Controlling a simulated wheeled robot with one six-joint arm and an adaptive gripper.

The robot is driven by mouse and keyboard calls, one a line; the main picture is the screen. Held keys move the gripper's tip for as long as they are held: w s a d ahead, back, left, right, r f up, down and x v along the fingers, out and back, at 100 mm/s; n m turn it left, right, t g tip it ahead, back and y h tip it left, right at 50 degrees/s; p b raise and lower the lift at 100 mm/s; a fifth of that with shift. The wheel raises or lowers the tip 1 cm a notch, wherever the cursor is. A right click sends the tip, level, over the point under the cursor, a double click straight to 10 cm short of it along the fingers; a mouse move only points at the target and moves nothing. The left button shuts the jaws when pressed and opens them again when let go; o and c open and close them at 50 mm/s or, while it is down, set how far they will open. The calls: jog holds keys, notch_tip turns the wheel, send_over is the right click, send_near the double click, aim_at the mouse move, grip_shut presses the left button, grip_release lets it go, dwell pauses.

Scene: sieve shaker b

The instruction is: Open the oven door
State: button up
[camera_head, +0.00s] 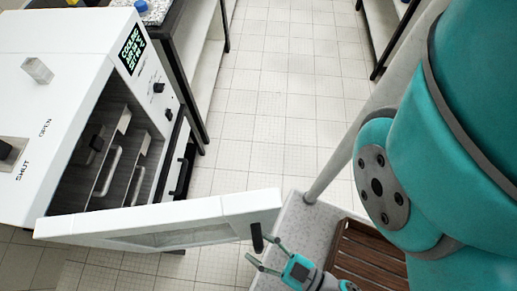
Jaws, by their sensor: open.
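The oven (62,42) is a white box at the left with a lit display. Its door (150,222) stands swung wide open towards the lower middle, showing the grey interior (115,160) with light handles or rails inside. A black handle (257,237) sits near the door's free end. My gripper (262,250) is at the bottom middle, with its thin fingers spread beside the black handle. Whether a finger touches the handle I cannot tell.
A speckled surface with a brown slatted wooden tray (368,255) lies at the lower right. Benches (190,40) stand behind the oven. The tiled floor (265,110) between is clear. My teal arm fills the right side.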

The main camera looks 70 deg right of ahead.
jog(key=s, duration=0.6)
jog(key=shift+s+a, duration=0.35)
jog(key=shift+a, duration=0.1)
